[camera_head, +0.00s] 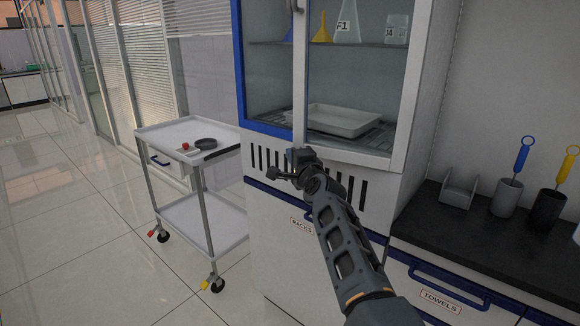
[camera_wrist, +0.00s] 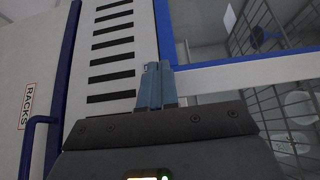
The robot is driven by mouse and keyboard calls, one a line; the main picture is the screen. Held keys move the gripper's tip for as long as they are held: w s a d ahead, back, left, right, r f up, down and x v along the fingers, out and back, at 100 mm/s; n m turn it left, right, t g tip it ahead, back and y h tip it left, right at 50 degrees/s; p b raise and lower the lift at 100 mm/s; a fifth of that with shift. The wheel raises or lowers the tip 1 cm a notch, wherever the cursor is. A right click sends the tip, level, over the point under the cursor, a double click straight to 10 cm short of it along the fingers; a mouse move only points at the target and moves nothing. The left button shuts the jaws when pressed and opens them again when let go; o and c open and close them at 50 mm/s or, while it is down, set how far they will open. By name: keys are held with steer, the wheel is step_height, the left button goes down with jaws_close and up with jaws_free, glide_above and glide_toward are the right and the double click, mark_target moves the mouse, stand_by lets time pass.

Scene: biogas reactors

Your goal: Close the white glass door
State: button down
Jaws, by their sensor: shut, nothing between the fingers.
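The white glass door (camera_head: 347,155) is the right-hand door of the tall cabinet, with a white frame around clear glass. It looks roughly in line with the cabinet front; I cannot tell if a small gap remains. Its handle (camera_head: 295,6) shows at the top edge of the head view. My gripper (camera_head: 299,157) is shut and empty, in front of the cabinet near the door's lower left corner. In the wrist view its fingers (camera_wrist: 157,84) point at the place where the vent panel and a pale frame bar (camera_wrist: 245,74) meet. Contact cannot be told.
The blue-framed door (camera_head: 266,129) is on the left. A tray (camera_head: 345,121) and glassware stand inside the cabinet. A vented panel and the RACKS drawer (camera_head: 280,230) lie below. A white trolley (camera_head: 160,133) stands left; a dark counter (camera_head: 440,215) is right. Floor is open at left.

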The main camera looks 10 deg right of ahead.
steer(key=shift+w+d+b, duration=0.45)
steer(key=shift+w+b, duration=0.25)
steer(key=shift+w, duration=0.05)
steer(key=shift+w+d+b, duration=0.45)
steer(key=shift+w+b, duration=0.25)
